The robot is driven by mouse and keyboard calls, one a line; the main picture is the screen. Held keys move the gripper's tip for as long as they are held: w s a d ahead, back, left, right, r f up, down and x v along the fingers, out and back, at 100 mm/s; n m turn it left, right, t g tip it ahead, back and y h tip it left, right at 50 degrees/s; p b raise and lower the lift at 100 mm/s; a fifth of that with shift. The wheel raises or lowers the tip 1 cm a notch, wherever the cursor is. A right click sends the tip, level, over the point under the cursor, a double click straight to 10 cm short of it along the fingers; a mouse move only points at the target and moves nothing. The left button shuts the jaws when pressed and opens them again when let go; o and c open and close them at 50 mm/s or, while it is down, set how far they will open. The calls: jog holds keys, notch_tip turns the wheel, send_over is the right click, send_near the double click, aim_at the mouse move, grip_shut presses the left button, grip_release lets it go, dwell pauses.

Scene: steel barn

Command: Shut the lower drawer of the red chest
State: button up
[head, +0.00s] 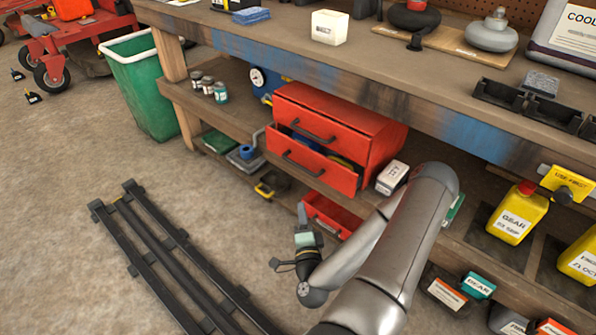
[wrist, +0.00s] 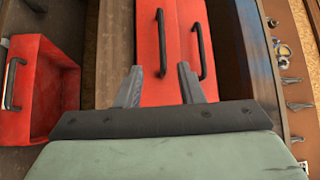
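The red chest (head: 375,135) stands on the shelf under the bench. Its lower drawer (head: 315,174) is pulled partway out, with yellow and dark contents showing behind its front. The upper drawer (head: 318,130) sits further back above it. In the wrist view, which is turned sideways, the lower drawer front (wrist: 148,55) with its black handle lies ahead of my fingers, and the upper drawer's handle is right of it. My gripper (wrist: 158,75) is open and empty, its two fingers apart. In the head view my gripper (head: 302,212) is in front of and below the drawer; contact is not visible.
A separate open red box (head: 330,216) with a handle sits lower down; it also shows in the wrist view (wrist: 62,95). A white box (head: 392,177) stands right of the chest. A blue tape roll (head: 246,152) is left of it. Floor at left is partly clear, with black rails (head: 180,250).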

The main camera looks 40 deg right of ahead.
jog(key=b, duration=0.3)
send_near(299, 165)
jog(key=shift+h, duration=0.4)
jog(key=x, duration=0.6)
jog(key=f+x, duration=0.1)
jog(key=x, duration=0.3)
jog(key=shift+a, duration=0.1)
